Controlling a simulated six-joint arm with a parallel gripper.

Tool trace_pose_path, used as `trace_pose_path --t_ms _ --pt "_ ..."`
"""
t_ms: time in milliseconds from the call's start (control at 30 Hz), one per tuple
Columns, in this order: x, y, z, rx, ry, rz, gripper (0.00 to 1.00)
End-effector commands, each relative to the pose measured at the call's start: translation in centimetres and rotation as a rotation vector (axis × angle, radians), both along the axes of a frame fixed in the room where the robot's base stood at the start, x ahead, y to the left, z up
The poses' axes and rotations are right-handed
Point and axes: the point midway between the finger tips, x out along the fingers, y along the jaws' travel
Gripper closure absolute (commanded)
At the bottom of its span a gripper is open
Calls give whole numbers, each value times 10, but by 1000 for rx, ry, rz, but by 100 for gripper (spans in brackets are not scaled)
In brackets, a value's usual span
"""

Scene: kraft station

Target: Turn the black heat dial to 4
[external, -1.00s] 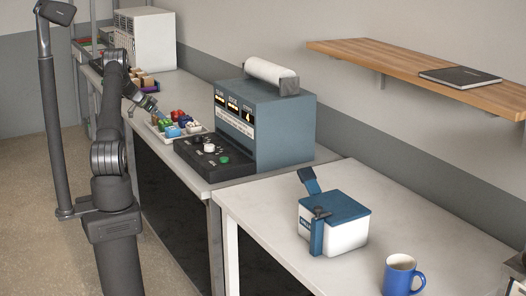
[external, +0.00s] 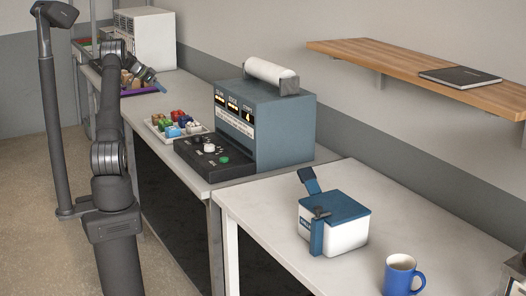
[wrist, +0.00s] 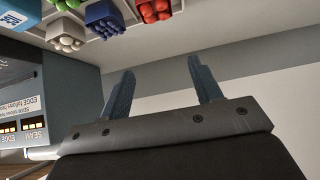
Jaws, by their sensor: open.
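The black control panel (external: 200,150) sits on the bench in front of the blue-grey machine (external: 268,128). On it are a white-topped knob (external: 209,148), a dark knob (external: 197,139) and a green button (external: 224,160). Which knob is the heat dial, and its setting, are too small to tell. My gripper (external: 154,86) is open and empty, raised over the bench beyond the colored items and well away from the panel. In the wrist view its two blue fingers (wrist: 156,88) stand apart with nothing between them. The panel is not visible in the wrist view.
A white tray (external: 152,124) of colored items stands left of the panel. A purple tray (external: 160,88) lies behind it. A white lidded box (external: 346,238) and a blue mug (external: 402,275) stand on the near table. A wooden shelf (external: 450,65) juts from the wall.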

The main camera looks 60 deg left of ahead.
Motion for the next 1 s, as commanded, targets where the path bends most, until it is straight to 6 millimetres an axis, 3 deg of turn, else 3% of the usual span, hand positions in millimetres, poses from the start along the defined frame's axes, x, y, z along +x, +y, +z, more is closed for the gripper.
trace_pose_path --t_ms 33,100,267,667,1000 --pt "0 1 30 11 -4 -1 42" --pt "0 1 60 10 -3 0 42" --pt "0 1 114 9 -3 1 42" --pt "20 -65 111 -328 115 221 42" --pt "30 -161 112 -733 346 617 42"
